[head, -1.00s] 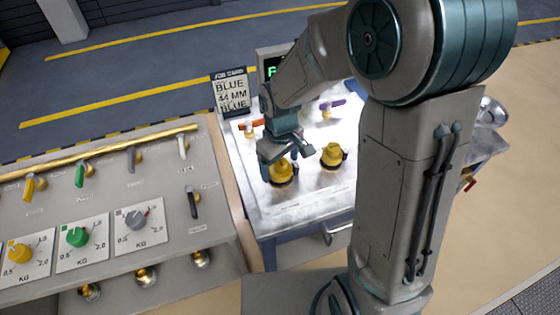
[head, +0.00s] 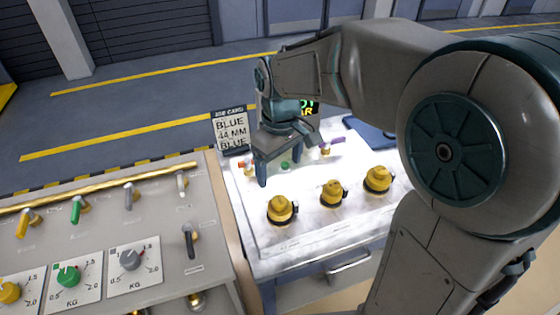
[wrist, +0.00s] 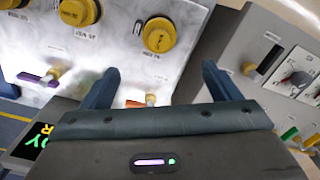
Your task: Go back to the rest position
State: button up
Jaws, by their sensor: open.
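My gripper (head: 288,160) hangs above the back left part of the white bench top, near the job card. In the wrist view its two dark fingers (wrist: 160,85) are spread apart with nothing between them. Yellow knobs stand in a row on the bench in front of it: a left knob (head: 282,209), a middle knob (head: 333,193) and a right knob (head: 378,179). My gripper is apart from all of them. Part of the small coloured levers behind is hidden by my gripper.
A job card (head: 231,131) reading BLUE, 44 MM, BLUE stands at the back left. A green-lit display (head: 309,107) is partly hidden behind my gripper. A grey panel (head: 213,235) with coloured levers and KG dials stands at the left. The floor behind is clear.

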jog(key=shift+r, duration=0.5)
jog(key=shift+d, duration=0.1)
jog(key=s+d+m+t, duration=0.3)
jog(key=s+d+m, duration=0.5)
jog(key=s+d, duration=0.3)
jog(key=shift+s+d+t, duration=0.3)
jog(key=shift+s+d, duration=0.05)
jog(key=shift+s, duration=0.5)
